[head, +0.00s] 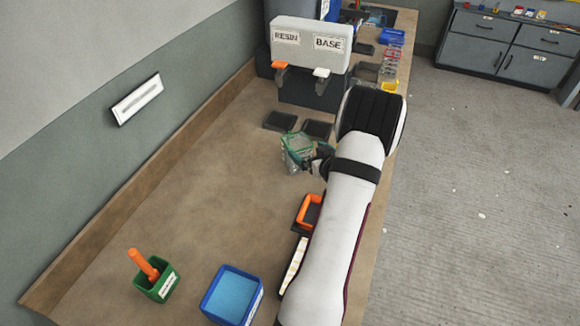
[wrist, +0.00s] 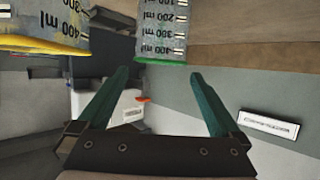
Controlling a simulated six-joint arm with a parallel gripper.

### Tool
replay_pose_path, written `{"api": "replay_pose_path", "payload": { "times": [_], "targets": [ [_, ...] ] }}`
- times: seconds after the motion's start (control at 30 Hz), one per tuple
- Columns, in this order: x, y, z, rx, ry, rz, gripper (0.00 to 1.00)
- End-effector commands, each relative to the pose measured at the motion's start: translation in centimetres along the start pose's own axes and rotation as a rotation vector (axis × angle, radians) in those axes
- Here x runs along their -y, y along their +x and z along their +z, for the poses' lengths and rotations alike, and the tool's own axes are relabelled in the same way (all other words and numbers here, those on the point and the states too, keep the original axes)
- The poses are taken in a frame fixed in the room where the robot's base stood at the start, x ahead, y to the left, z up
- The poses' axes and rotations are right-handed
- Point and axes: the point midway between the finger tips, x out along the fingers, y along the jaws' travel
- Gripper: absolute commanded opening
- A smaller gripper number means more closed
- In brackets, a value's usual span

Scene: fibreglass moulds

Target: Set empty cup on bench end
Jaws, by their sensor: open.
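In the wrist view, which is upside down, a clear cup with a green rim (wrist: 162,30) and ml marks stands just beyond the fingertips. A second clear cup with a yellow rim (wrist: 45,28) is at the upper left. In the head view, the green-rimmed cup (head: 296,152) is on the bench (head: 190,205) beside my gripper, which is partly hidden by my arm. The yellow-rimmed cup is not clearly seen there.
A dispenser marked RESIN and BASE (head: 310,42) stands behind, with dark pads (head: 279,121) before it. An orange-rimmed tray (head: 309,211) lies beside my arm. A green pot (head: 157,284) and blue tub (head: 232,295) stand at the near end. The bench's left middle is clear.

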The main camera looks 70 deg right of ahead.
Motion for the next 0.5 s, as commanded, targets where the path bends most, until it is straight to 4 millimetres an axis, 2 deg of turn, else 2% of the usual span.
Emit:
{"api": "replay_pose_path", "payload": {
  "times": [0.13, 0.17, 0.23, 0.27, 0.3, 0.37, 0.4, 0.47, 0.5],
  "targets": [
    [0.6, 0.1, -0.5, 0.012, -0.006, 0.001, 1.00],
    [1.3, 0.4, -1.0, 0.027, -0.012, 0.003, 1.00],
    [4.5, 1.1, -3.1, 0.094, -0.032, 0.017, 1.00],
    [6.6, 1.2, -4.2, 0.137, -0.042, 0.024, 1.00],
    [10.1, 0.9, -5.5, 0.204, -0.055, 0.033, 1.00],
    [16.1, -1.2, -6.7, 0.319, -0.067, 0.041, 1.00],
    [20.2, -3.6, -6.9, 0.402, -0.071, 0.037, 1.00],
    [26.2, -8.7, -6.1, 0.539, -0.079, 0.011, 1.00],
    [29.6, -12.8, -4.9, 0.637, -0.084, -0.017, 1.00]
  ]
}}
